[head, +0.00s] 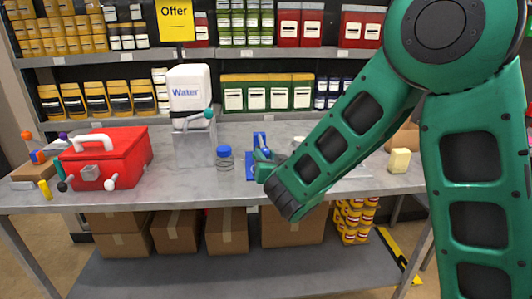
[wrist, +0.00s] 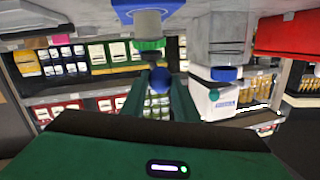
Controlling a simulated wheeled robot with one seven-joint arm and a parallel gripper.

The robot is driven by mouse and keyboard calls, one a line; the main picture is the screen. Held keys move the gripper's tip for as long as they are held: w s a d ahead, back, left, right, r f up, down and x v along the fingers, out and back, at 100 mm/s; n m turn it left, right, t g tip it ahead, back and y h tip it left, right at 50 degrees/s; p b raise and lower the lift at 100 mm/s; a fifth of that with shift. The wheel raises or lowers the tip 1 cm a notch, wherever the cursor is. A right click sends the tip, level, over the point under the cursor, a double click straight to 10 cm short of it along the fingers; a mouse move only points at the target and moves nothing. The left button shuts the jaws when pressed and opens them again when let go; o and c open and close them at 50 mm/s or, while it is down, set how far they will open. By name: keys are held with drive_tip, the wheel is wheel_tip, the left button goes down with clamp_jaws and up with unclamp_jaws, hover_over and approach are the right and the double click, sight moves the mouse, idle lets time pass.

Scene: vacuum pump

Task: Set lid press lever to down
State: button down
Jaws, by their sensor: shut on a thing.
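A blue-framed device (head: 259,139) stands on the grey table, partly hidden behind my gripper. The wrist view, turned upside down, shows its blue base (wrist: 128,10), a grey cylinder (wrist: 150,24) and a green ring (wrist: 150,45). My gripper (head: 262,163) is at this device. In the wrist view my gripper's two fingers (wrist: 158,90) are on either side of a blue ball knob (wrist: 160,80) and shut on it. Which part is the lid press lever, and whether it is up or down, I cannot tell.
A jar with a blue lid (head: 224,152) stands close left of my gripper. Behind it, a white "Water" container (head: 190,85) with a teal ball handle (head: 208,113) sits on a grey block (head: 194,148). A red box (head: 125,150) is at left. A yellowish block (head: 399,161) is at right.

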drive_tip(key=shift+d+f, duration=0.1)
drive_tip(key=shift+f, duration=0.2)
idle(0.4)
drive_tip(key=c, duration=1.4)
unclamp_jaws()
drive_tip(key=shift+w, duration=0.15)
drive_tip(key=shift+v, duration=3.75)
drive_tip(key=shift+f, duration=0.1)
